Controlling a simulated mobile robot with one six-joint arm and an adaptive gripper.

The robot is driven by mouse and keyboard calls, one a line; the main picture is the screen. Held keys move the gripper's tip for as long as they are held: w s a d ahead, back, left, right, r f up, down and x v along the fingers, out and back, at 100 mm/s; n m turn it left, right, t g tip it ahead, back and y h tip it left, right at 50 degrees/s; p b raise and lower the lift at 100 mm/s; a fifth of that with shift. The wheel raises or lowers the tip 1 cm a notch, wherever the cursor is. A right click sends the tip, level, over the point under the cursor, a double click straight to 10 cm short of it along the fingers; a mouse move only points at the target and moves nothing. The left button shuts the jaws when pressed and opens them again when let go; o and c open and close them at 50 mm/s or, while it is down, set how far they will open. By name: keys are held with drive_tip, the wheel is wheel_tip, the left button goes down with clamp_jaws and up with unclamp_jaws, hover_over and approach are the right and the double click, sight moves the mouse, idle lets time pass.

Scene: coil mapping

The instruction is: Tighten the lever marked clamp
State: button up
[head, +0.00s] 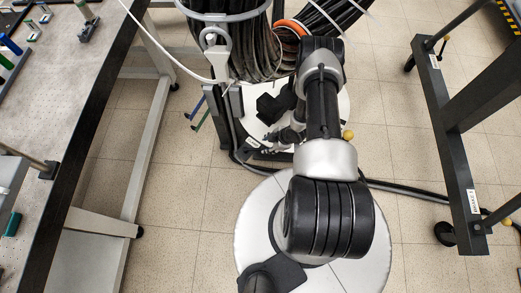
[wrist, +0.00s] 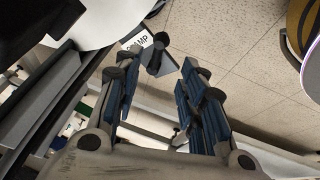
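A white label (wrist: 138,42) reading "...AMP", its first letters partly hidden, shows beyond my fingertips in the wrist view. A dark lever-like part with a rounded end (wrist: 160,41) stands beside the label, just past the gap between the fingers. My gripper (wrist: 154,72) is open, with its blue-padded fingers apart and nothing clearly held between them. I cannot tell whether a finger touches the dark part. The lever cannot be made out there.
A large bundle of black cables (head: 232,45) hangs behind my arm. Blue and green handles (head: 198,113) stick out left of the stand. A workbench (head: 70,100) lies left and a dark frame (head: 455,140) right. A black cable (head: 400,187) runs across the tiled floor.

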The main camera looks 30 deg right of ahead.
sight(260, 149)
drive_tip(key=b+x, duration=0.3)
drive_tip(key=x, duration=0.6)
drive_tip(key=shift+w+a+f+b, duration=0.1)
drive_tip(key=shift+w+f+b, duration=0.05)
drive_tip(key=shift+f+b, duration=0.2)
clamp_jaws()
